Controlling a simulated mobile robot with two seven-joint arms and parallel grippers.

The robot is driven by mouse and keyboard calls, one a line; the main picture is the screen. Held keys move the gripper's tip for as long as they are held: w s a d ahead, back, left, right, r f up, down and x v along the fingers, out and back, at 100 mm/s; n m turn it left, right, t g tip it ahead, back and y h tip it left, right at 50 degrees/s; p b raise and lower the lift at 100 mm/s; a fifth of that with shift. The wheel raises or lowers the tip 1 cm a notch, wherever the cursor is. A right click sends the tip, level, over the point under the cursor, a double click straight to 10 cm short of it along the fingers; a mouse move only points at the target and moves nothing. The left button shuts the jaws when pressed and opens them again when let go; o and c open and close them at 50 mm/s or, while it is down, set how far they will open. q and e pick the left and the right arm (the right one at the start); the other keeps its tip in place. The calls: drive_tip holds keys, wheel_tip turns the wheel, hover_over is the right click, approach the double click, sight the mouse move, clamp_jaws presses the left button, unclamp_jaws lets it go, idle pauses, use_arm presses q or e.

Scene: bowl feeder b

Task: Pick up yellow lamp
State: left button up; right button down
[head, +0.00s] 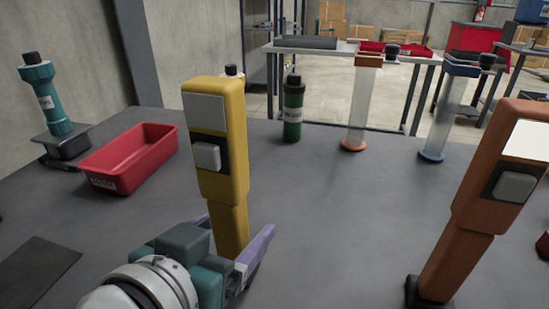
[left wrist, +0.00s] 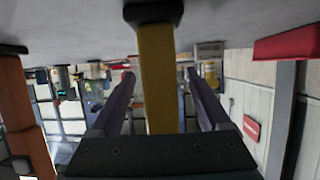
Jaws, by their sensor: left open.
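The yellow lamp (head: 219,135) stands upright on the dark grey table, with a pale panel and a grey switch on its front. In the left wrist view, which looks upside down, its yellow body (left wrist: 157,75) runs down the middle between my fingers. My left gripper (head: 232,236) is open, with its purple fingers on either side of the lamp's narrower lower part. In the left wrist view a gap shows between each finger and the lamp. The lamp's foot is hidden behind the gripper in the head view. My right gripper is not in view.
An orange lamp (head: 480,200) stands at the right. A red bin (head: 130,158) and a teal flashlight-like object (head: 45,97) are at the left. A green bottle (head: 293,108) and clear tubes with orange (head: 358,105) and blue (head: 449,110) ends stand behind. The middle table is clear.

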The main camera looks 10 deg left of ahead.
use_arm(q)
drive_tip(key=x, duration=0.2)
drive_tip(key=shift+w+f, duration=0.1)
drive_tip(key=shift+w, duration=0.2)
clamp_jaws()
idle(0.4)
